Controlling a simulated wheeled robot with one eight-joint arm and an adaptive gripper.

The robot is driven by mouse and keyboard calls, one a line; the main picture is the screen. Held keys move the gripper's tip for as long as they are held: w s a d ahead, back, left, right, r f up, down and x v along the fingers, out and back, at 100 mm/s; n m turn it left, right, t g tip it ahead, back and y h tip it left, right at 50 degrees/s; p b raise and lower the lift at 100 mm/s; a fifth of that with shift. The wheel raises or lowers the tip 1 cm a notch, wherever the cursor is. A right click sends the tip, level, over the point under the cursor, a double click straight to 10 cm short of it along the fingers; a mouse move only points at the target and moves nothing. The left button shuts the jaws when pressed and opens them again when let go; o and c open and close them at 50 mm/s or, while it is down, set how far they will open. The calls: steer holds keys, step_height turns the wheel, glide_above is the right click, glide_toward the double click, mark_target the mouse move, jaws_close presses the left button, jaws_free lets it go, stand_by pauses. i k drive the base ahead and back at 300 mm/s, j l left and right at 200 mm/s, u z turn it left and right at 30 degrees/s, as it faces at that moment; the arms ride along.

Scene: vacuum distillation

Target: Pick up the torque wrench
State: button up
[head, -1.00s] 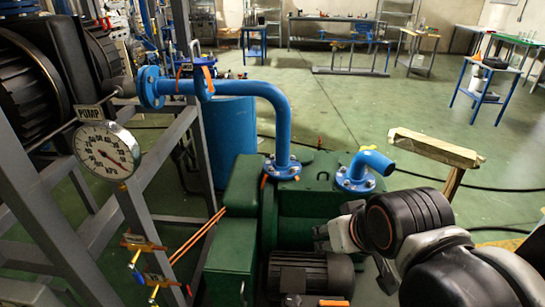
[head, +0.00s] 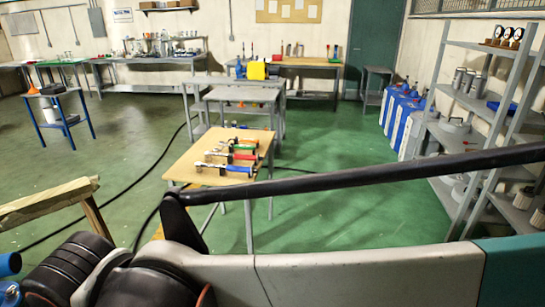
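Several hand tools with red, green and blue handles (head: 228,157) lie side by side on a small wooden-topped table (head: 185,171) left of the middle. They are too small to tell which one is the torque wrench. My gripper is not in view; only parts of my arm show along the bottom and lower left. The table stands beyond my arm, with floor between them.
A wooden barrier (head: 50,203) stands at the lower left, and a black hose crosses the floor. Grey tables (head: 240,95) stand behind the tool table. A grey shelf rack (head: 437,160) lines the right. Green floor (head: 330,215) is open between rack and table.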

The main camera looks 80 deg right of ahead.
mark_target(209, 154)
steer(key=z, duration=2.1)
steer(key=i+z, duration=0.15)
steer(key=i+l+z, duration=0.3)
steer(key=i, duration=0.65)
steer(key=i+j+z, duration=0.1)
steer(key=i+z, duration=0.15)
steer(key=i, duration=0.7)
